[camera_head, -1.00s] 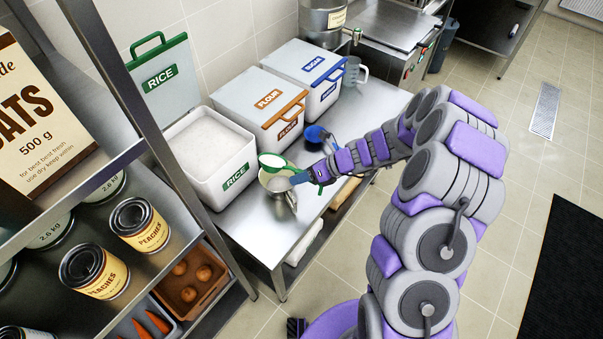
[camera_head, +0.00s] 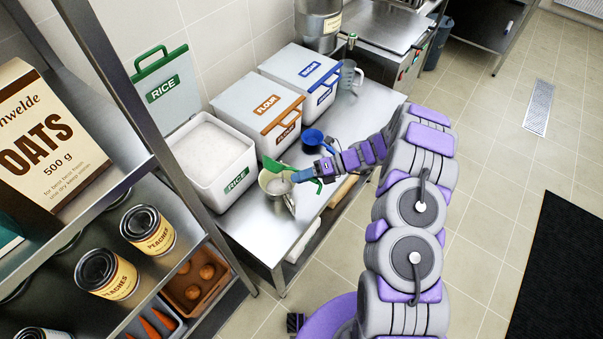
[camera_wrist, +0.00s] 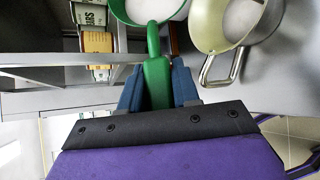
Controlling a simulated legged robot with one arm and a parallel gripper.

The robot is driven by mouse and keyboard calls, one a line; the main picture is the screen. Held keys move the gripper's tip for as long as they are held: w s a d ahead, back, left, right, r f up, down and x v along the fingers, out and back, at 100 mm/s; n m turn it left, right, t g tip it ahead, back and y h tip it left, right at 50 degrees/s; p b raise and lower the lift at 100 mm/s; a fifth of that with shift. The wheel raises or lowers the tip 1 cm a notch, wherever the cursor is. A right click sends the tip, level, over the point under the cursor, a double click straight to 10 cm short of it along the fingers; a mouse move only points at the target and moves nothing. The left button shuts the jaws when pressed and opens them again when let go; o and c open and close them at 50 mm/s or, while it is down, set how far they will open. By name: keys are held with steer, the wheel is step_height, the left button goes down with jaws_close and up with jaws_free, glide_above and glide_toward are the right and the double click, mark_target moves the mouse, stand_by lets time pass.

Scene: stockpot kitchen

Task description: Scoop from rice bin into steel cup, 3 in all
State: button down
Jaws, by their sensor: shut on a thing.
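The open white rice bin (camera_head: 224,189), with a green label and its lid propped behind, is full of white rice (camera_head: 208,150). The steel cup (camera_head: 279,197) stands on the counter in front of it with white rice inside; it also shows at the right in the wrist view (camera_wrist: 207,38). My gripper (camera_head: 306,176) is shut on the handle of the green scoop (camera_head: 273,163), whose handle also shows in the wrist view between the blue fingers (camera_wrist: 157,82). The scoop's bowl is beside the cup in the wrist view, with white in it. In the head view it looks tilted at the cup's far rim.
A flour bin (camera_head: 250,104) and a sugar bin (camera_head: 302,73) stand closed along the wall. A blue scoop or cup (camera_head: 313,138) and a clear jug (camera_head: 348,75) are on the counter. A shelf with cans and oats (camera_head: 45,140) is at the left.

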steer(key=shift+w+d+m+g+y+p, duration=0.3)
steer(key=shift+m+y+p, duration=0.35)
steer(key=shift+p, duration=0.6)
steer(key=shift+w+d+f+m+g+y+b, duration=0.15)
steer(key=shift+w+f+m+g+y+b, duration=0.2)
steer(key=shift+f+m+g+y+b, duration=0.25)
steer(key=m+y+b, duration=0.1)
steer(key=w+m+y+b, duration=0.1)
steer(key=b, duration=0.1)
steer(key=shift+d+b, duration=0.3)
steer(key=m+y+b, duration=0.1)
steer(key=b, duration=0.2)
steer(key=shift+w+d+r+b, duration=0.1)
steer(key=shift+w+d+b, duration=0.1)
steer(key=shift+b, duration=0.1)
steer(key=shift+r, duration=0.1)
steer(key=shift+a, duration=0.1)
